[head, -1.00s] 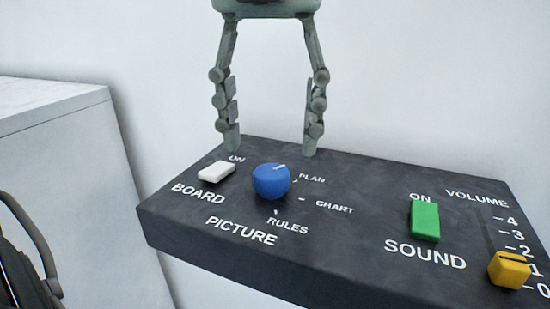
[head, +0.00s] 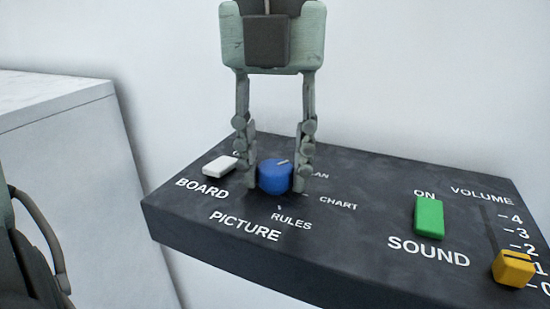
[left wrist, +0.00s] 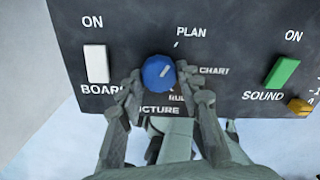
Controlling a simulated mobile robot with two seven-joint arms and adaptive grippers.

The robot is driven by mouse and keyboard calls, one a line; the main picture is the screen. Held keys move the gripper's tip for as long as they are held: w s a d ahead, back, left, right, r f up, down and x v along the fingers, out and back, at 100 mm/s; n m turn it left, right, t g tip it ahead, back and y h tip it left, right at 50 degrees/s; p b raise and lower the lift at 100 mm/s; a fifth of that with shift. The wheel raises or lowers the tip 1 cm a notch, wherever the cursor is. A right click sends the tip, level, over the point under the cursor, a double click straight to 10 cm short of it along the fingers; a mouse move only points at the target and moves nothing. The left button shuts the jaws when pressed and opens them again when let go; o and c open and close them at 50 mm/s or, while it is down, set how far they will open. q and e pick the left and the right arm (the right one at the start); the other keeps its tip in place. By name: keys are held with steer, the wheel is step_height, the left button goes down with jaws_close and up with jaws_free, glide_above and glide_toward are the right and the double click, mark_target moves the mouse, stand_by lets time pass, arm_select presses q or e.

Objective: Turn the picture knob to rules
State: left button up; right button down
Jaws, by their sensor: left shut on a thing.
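The blue picture knob (head: 275,177) stands on the dark control panel (head: 330,252). Its white pointer line aims toward the PLAN label, and this also shows on the knob in the left wrist view (left wrist: 158,73). The RULES label (head: 292,221) is on the near side of the knob, with CHART between it and PLAN. My left gripper (head: 275,186) comes down from above with one finger on each side of the knob, shut on it. In the left wrist view the fingers (left wrist: 157,88) partly cover the RULES and PICTURE labels.
A white board switch (head: 220,166) sits close to the left finger. A green sound switch (head: 428,217) and a yellow volume slider (head: 513,268) are farther right on the panel. A white cabinet (head: 60,170) stands at the left.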

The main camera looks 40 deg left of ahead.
arm_select(q)
steer(key=shift+c, duration=0.6)
arm_select(e)
steer(key=shift+s+a+f, duration=0.1)
steer(key=shift+s+f, duration=0.05)
steer(key=shift+s, duration=0.2)
